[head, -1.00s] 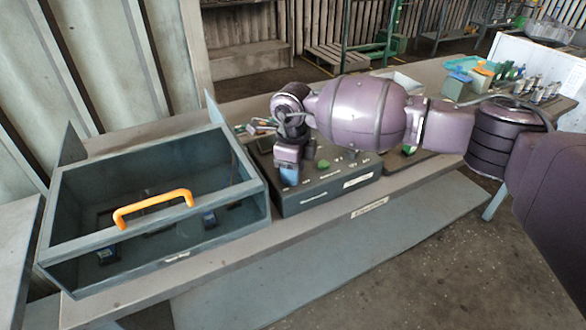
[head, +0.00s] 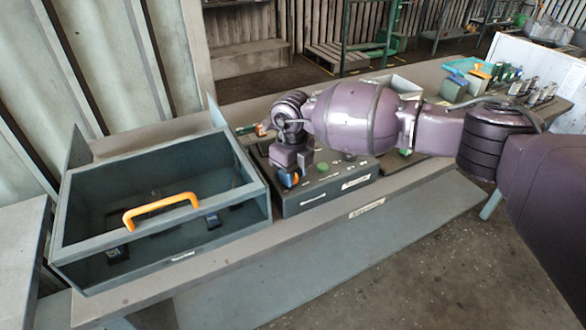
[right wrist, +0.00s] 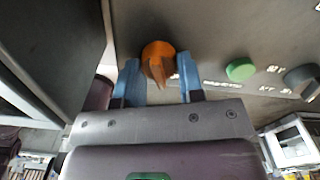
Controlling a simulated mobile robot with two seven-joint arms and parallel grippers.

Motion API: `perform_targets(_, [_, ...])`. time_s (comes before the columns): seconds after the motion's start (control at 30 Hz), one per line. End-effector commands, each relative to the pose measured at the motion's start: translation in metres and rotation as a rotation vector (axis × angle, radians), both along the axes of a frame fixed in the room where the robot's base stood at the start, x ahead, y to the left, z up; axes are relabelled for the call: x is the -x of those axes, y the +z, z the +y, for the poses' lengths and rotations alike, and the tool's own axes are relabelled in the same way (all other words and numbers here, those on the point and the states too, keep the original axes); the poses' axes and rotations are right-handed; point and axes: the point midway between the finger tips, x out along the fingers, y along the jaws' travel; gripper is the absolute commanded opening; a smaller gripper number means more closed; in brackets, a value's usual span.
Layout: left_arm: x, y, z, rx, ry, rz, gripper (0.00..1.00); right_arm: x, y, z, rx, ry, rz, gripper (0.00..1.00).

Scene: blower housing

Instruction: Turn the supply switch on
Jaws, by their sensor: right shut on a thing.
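The orange rotary switch knob (right wrist: 157,62) is on the grey top of a control box (head: 335,184), and I take it as the supply switch. In the right wrist view it lies between the two blue fingers of my right gripper (right wrist: 159,82), which is shut on it. In the head view my right gripper (head: 290,178) points down over the left part of the box, with a little orange showing by the blue fingertip. The knob's handle stands roughly along the fingers. Its label cannot be read. My left gripper is not in view.
A green knob (right wrist: 241,69) and a dark knob (right wrist: 300,78) sit right of the orange one. An open grey bin (head: 98,262) with an orange handle (head: 160,208) stands close on the left. Coloured parts (head: 455,86) stand on the bench's far right.

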Motion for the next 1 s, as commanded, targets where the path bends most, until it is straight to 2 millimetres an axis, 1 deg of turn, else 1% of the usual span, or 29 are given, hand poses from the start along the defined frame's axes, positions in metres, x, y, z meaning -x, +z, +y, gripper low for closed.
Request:
perform_targets(0.03, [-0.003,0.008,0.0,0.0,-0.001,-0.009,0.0,0.0,0.005,0.001,-0.001,-0.045,-0.004,0.12])
perform_targets(0.4, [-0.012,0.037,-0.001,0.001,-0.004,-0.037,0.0,0.001,0.004,0.002,-0.001,-0.396,-0.002,0.12])
perform_targets(0.7, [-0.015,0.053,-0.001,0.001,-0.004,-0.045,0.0,0.001,0.003,0.004,-0.002,-0.682,-0.002,0.12])
perform_targets(1.0, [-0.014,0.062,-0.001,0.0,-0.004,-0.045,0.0,0.001,0.003,0.005,-0.001,-0.931,-0.003,0.12])
